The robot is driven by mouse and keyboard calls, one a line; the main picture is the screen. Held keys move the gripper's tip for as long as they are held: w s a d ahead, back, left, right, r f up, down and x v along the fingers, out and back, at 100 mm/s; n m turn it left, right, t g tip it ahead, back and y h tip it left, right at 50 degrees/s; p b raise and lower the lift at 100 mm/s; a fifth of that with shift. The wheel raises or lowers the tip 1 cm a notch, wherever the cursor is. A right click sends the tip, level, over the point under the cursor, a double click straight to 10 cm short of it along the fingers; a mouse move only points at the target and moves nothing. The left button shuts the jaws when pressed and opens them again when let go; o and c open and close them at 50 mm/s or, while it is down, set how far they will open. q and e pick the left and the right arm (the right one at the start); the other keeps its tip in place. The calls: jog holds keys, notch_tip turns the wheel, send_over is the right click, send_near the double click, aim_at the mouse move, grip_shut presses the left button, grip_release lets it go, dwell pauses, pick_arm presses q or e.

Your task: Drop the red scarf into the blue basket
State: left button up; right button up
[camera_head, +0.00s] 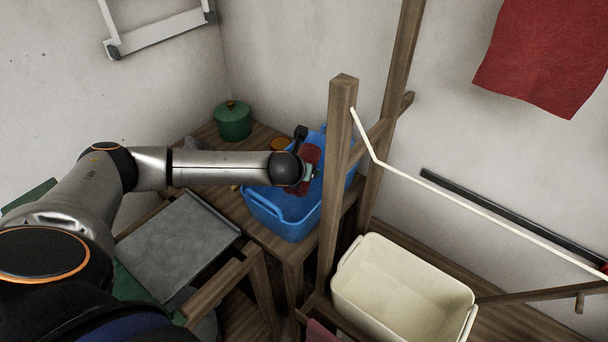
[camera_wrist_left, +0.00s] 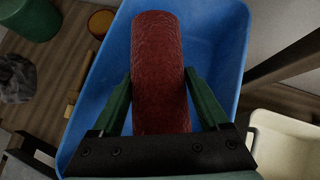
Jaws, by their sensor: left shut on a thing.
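The red scarf (camera_wrist_left: 158,75) is a rolled dark red bundle in the left wrist view. My left gripper (camera_wrist_left: 158,85) is shut on it, with one green finger on each side. The blue basket (camera_head: 283,222) stands on a wooden bench, and its blue wall also shows around the scarf in the left wrist view (camera_wrist_left: 222,50). In the head view my left gripper (camera_head: 308,172) and the scarf (camera_head: 310,155) are over the basket. How far the scarf is above the basket floor I cannot tell. My right gripper is not in view.
A wooden post (camera_head: 338,170) rises just right of the basket, with a white rail (camera_head: 470,208). A cream tub (camera_head: 400,290) stands to the right. A green pot (camera_head: 232,120) is behind left. A grey board (camera_head: 178,248) lies below my left arm. A red cloth (camera_head: 545,55) hangs at the upper right.

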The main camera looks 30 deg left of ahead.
pick_arm(q)
jog(key=shift+f, duration=2.8)
jog(key=shift+w+f, duration=0.1)
jog(key=shift+f, duration=0.45)
jog(key=o, duration=1.4)
jog(key=shift+r, duration=0.75)
jog(key=shift+s+d+r, duration=0.1)
jog(key=shift+s, duration=0.25)
jog(key=v, duration=1.1)
jog(key=shift+r, duration=0.15)
